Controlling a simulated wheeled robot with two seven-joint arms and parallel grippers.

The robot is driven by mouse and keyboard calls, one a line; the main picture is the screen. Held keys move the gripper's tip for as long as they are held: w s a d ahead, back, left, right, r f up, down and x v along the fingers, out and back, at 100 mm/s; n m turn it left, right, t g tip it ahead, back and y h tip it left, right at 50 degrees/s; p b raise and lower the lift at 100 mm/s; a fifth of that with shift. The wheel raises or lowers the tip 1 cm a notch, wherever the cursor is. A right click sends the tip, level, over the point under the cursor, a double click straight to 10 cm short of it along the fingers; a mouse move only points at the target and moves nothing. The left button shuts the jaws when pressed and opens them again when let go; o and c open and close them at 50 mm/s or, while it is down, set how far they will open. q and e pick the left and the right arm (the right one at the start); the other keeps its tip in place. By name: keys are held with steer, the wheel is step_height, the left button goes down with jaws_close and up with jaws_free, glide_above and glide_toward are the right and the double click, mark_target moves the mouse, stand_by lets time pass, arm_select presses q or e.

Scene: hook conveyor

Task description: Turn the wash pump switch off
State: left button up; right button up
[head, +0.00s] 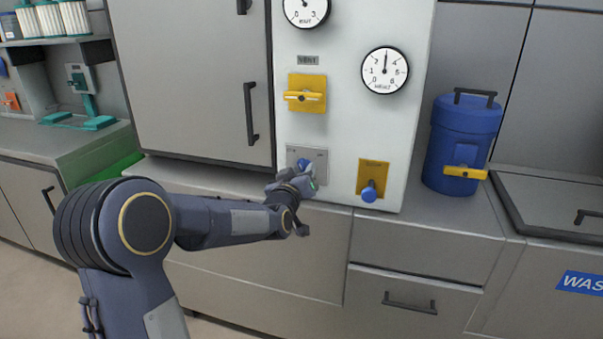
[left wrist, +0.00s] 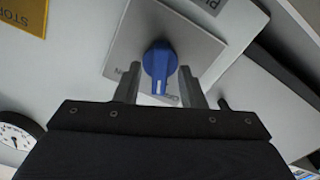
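A blue rotary switch (head: 303,165) sits on a grey plate (head: 320,156) low on the white panel. In the left wrist view the blue knob (left wrist: 158,62) shows on its grey plate (left wrist: 190,40), with part of a "PU" label beside it. My left gripper (head: 302,182) is in front of the switch and hides part of it. In the left wrist view its two fingers (left wrist: 159,84) stand apart, one on either side of the knob, with a visible gap on each side. My right gripper is not in view.
A yellow plate with a blue lever (head: 370,190) is right of the switch. A yellow valve handle (head: 305,95) is above it, and a round gauge (head: 385,73) higher up. A blue canister (head: 462,140) stands on the counter (head: 430,215) at right.

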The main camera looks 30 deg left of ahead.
arm_select(q)
steer(key=shift+w, duration=0.1)
jaws_close()
steer(key=n+b, duration=0.4)
steer(key=b, duration=0.1)
steer(key=shift+f+b, duration=0.1)
steer(key=shift+b, duration=0.25)
jaws_free()
